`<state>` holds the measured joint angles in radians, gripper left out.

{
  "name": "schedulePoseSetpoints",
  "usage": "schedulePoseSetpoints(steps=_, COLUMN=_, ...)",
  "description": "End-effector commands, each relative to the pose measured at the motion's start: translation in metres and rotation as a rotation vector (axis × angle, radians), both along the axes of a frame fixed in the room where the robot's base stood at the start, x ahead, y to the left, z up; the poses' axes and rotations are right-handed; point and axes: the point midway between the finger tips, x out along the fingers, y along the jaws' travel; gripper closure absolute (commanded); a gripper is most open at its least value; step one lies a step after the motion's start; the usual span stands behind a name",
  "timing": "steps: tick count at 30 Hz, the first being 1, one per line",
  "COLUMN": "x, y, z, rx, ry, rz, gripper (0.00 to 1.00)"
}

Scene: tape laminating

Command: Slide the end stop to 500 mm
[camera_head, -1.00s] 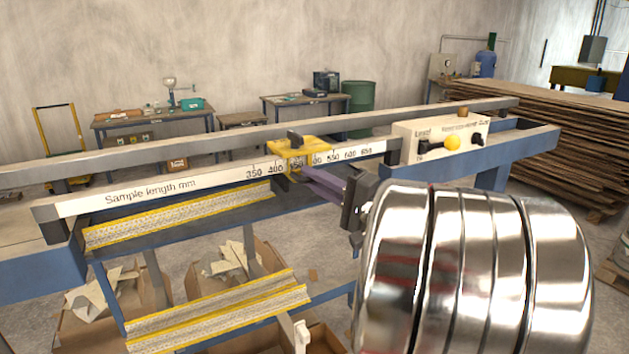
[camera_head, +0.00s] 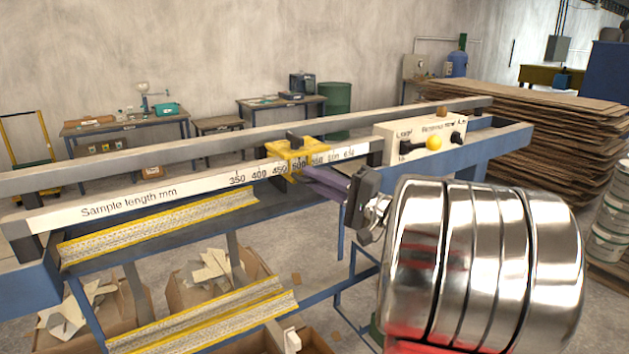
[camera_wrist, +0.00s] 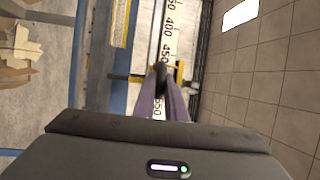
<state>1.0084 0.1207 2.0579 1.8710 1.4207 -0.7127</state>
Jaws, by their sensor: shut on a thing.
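The end stop (camera_head: 298,149) is a yellow block with a dark knob on top. It sits on the rail over the white scale marked "Sample length mm" (camera_head: 128,204). On the scale, 350, 400 and 450 show left of it, 500 shows at the block, and higher marks lie to its right. My gripper (camera_head: 309,174) reaches it from the front with its purple fingers and is shut on it. In the wrist view, the fingers (camera_wrist: 162,88) meet at a dark part of the stop, and yellow parts of the stop (camera_wrist: 179,75) show beside them. The exact contact is partly hidden.
A cream control box (camera_head: 420,138) with a yellow knob stands at the rail's right end. A grey upper bar (camera_head: 200,146) runs behind the scale. Yellow-edged troughs (camera_head: 165,226) and cardboard boxes (camera_head: 215,280) lie below. A stack of brown sheets (camera_head: 540,135) is at the right.

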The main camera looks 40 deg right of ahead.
Motion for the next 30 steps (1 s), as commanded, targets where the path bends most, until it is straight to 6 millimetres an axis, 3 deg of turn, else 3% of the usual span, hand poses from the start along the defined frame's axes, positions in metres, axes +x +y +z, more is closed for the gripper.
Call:
schedulePoseSetpoints(steps=2, x=0.001, y=0.001, z=-0.003, rx=0.001, ry=0.006, rz=0.001, gripper=1.0)
schedulePoseSetpoints(steps=3, x=0.001, y=0.001, z=-0.003, rx=0.001, ry=0.006, rz=0.002, gripper=0.88)
schedulePoseSetpoints(steps=11, x=0.001, y=0.002, z=-0.002, rx=0.0, ry=0.003, rz=0.004, gripper=0.7)
schedulePoseSetpoints(steps=22, x=-0.003, y=0.0, z=-0.002, rx=0.0, ry=0.002, rz=0.003, gripper=0.7)
schedulePoseSetpoints(steps=30, x=-0.031, y=-0.008, z=-0.006, rx=0.0, ry=0.002, rz=0.001, gripper=0.7)
